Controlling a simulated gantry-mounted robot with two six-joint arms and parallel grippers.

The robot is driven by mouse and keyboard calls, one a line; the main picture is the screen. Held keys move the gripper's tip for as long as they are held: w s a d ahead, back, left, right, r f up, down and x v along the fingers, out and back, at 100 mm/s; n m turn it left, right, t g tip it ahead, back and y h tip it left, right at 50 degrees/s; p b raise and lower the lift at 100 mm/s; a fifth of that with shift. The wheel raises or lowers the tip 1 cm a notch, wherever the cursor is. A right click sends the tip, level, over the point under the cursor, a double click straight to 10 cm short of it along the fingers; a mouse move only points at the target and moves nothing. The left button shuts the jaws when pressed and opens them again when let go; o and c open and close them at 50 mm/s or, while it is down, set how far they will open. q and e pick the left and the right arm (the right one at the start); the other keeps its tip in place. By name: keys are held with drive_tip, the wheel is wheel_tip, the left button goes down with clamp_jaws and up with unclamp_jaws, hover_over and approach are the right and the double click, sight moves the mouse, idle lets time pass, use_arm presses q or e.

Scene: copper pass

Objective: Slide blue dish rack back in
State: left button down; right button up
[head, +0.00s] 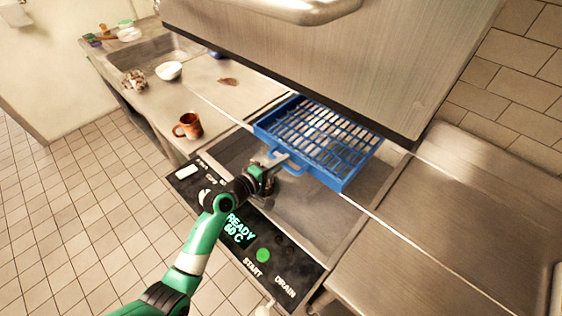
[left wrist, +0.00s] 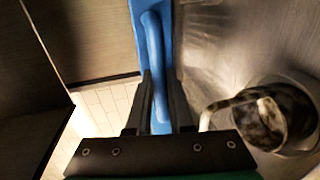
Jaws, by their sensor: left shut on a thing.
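The blue dish rack (head: 345,178) is an open lattice tray in the head view. It sits under the raised steel hood of the dishwasher (head: 300,60), with its front part out over the steel bed. My left gripper (head: 272,164) reaches the rack's front left side and is shut on its blue handle. In the left wrist view the blue handle (left wrist: 157,75) runs between the two dark fingers. The far part of the rack is hidden under the hood. My right gripper is not in view.
A brown mug (head: 188,125) stands on the left counter, beside the machine. A white bowl (head: 169,71) and a sink (head: 150,50) lie further back. The control panel (head: 245,235) faces front, below my arm. The right steel counter (head: 430,265) is clear.

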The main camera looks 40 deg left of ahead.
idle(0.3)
use_arm(q)
drive_tip(key=c, duration=0.8)
unclamp_jaws()
drive_tip(key=v, duration=1.1)
drive_tip(key=shift+s+p, duration=0.3)
